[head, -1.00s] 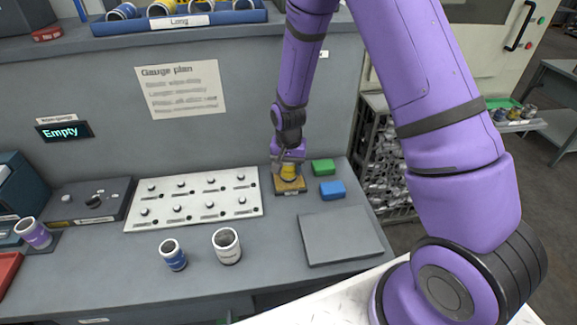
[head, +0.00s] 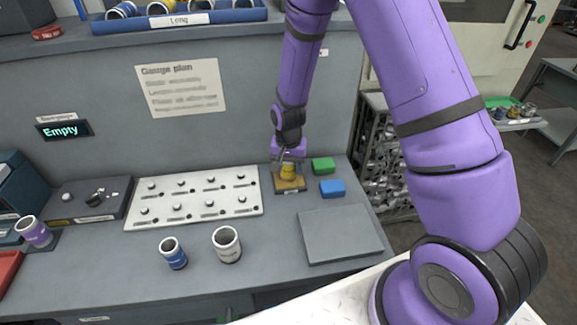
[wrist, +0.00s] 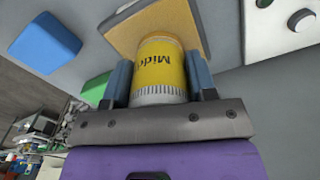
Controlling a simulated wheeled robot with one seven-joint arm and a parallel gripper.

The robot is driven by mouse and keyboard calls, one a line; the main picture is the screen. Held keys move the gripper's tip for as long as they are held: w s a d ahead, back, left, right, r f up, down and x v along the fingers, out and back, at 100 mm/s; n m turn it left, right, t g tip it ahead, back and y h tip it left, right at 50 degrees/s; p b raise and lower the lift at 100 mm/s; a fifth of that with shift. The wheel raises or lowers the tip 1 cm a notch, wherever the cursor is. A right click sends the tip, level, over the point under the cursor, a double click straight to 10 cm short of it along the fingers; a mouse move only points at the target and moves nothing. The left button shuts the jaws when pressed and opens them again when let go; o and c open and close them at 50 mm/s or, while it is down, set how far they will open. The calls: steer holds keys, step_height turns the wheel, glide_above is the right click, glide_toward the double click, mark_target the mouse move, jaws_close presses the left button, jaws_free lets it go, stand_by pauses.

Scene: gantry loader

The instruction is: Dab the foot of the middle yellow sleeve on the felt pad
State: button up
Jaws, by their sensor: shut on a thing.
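The yellow sleeve (head: 288,172) is held in my gripper (head: 288,165) above or on the felt pad (head: 290,187), a tan square at the right of the bench. In the wrist view the yellow sleeve (wrist: 160,68) shows the letters "Midd" and a knurled grey-white band at the gripper end. The blue-padded fingers of my gripper (wrist: 160,85) are shut on its sides. The sleeve's far end overlaps the felt pad (wrist: 120,32) in the wrist view. I cannot tell whether its foot touches the felt.
A green block (head: 323,165) and a blue block (head: 332,188) lie just right of the pad. A white pegged board (head: 195,215) is at its left.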

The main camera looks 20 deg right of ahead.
stand_by(0.3)
step_height(320, 180, up, 7)
stand_by(1.0)
stand_by(0.6)
